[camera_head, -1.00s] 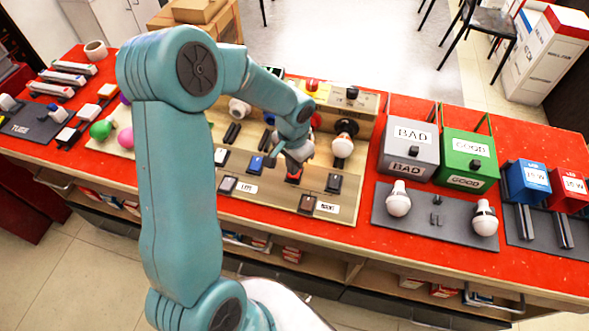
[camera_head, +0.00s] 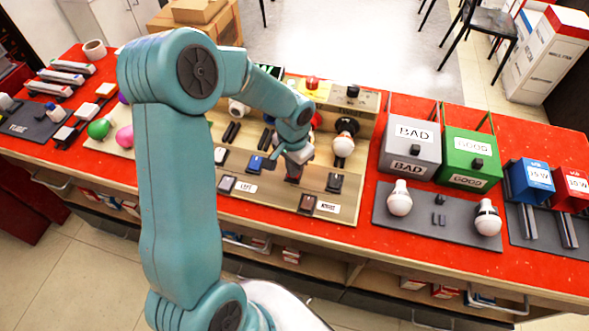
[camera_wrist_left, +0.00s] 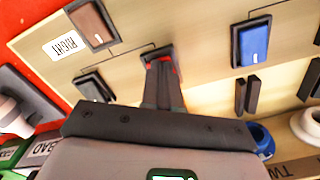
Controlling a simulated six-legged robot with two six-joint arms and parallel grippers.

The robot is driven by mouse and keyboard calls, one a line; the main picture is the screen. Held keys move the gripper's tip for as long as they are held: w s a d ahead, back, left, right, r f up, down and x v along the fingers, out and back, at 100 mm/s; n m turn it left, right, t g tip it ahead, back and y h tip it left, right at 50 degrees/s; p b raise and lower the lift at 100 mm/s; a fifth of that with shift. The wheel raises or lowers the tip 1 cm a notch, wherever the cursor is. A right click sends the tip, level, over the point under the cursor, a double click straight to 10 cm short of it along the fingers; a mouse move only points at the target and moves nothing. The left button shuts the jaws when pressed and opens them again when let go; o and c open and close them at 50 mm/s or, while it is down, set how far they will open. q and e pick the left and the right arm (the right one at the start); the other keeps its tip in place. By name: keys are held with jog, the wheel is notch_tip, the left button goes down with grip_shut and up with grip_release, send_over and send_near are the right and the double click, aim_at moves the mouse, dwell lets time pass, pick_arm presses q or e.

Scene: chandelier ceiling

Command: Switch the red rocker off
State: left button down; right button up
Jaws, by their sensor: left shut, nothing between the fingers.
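The red rocker (camera_wrist_left: 149,66) is set in a black frame on the wooden panel (camera_head: 268,195). In the left wrist view only slivers of red show around my fingertips; the rest is hidden behind them, so I cannot tell its tilt. My left gripper (camera_wrist_left: 161,66) is shut and empty, its tips at the rocker and seemingly touching it. In the head view the left gripper (camera_head: 293,173) points down onto the same spot and covers most of the rocker. My right gripper is not in view.
Nearby on the panel are a blue rocker (camera_head: 255,164), a black rocker (camera_head: 334,183) and a brown rocker (camera_head: 307,203) beside the RIGHT label. A bulb (camera_head: 343,146) stands behind. BAD (camera_head: 411,148) and GOOD (camera_head: 470,158) bins stand to the right.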

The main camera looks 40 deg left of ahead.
pick_arm(q)
jog(key=shift+f, duration=0.3)
jog(key=shift+r, duration=0.5)
notch_tip(320, 180, up, 2)
jog(key=shift+r+p, duration=0.25)
jog(key=shift+p, duration=0.75)
notch_tip(320, 180, up, 2)
jog(key=shift+r+p, duration=0.1)
jog(key=shift+p, duration=0.65)
jog(key=shift+r+p, duration=0.5)
jog(key=shift+r, duration=0.25)
jog(key=shift+f, duration=0.1)
